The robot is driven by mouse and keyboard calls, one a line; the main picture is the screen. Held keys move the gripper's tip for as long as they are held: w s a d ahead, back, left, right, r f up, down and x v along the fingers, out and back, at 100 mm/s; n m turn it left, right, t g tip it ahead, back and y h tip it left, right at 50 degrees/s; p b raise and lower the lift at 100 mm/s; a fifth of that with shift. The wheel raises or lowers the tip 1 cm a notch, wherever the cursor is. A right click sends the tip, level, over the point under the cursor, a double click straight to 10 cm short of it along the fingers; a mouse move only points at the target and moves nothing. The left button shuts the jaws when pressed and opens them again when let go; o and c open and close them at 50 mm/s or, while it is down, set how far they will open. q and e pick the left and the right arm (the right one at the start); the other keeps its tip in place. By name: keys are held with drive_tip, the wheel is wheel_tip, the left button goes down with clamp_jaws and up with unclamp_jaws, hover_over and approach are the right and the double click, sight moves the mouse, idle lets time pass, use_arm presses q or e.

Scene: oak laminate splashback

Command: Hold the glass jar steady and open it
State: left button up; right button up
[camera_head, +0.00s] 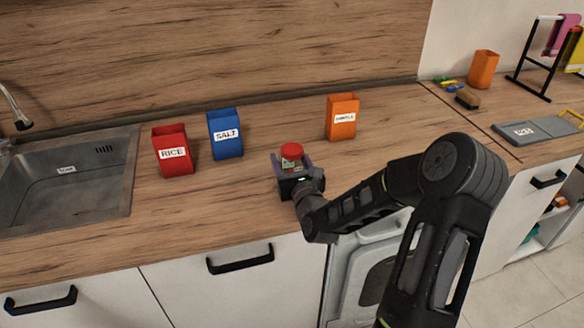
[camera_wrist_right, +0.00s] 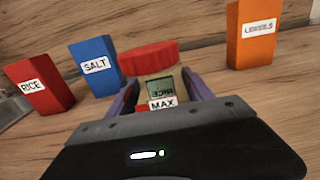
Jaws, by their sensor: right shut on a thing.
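The glass jar (camera_wrist_right: 155,88) stands upright on the wooden counter, with pale contents and labels on its side. Its red lid (camera_head: 291,151) sits on top; the lid also shows in the right wrist view (camera_wrist_right: 148,58). My right gripper (camera_head: 291,166) is shut on the jar's body below the lid, one finger on each side. In the right wrist view its purple fingers (camera_wrist_right: 158,98) flank the jar, and the gripper body hides the jar's lower part. My left gripper is in neither view.
A red RICE box (camera_head: 173,152), a blue SALT box (camera_head: 226,135) and an orange box (camera_head: 342,117) marked LENTILS stand behind the jar. A sink (camera_head: 70,175) is at left. A rack (camera_head: 540,60) and grey tray (camera_head: 537,130) are at right.

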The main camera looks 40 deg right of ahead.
drive_tip(key=c, duration=0.3)
drive_tip(key=shift+r, duration=0.15)
drive_tip(key=shift+c, duration=0.3)
wheel_tip(320, 180, up, 10)
drive_tip(key=shift+f, duration=0.1)
idle(0.5)
drive_tip(key=o, duration=0.9)
clamp_jaws()
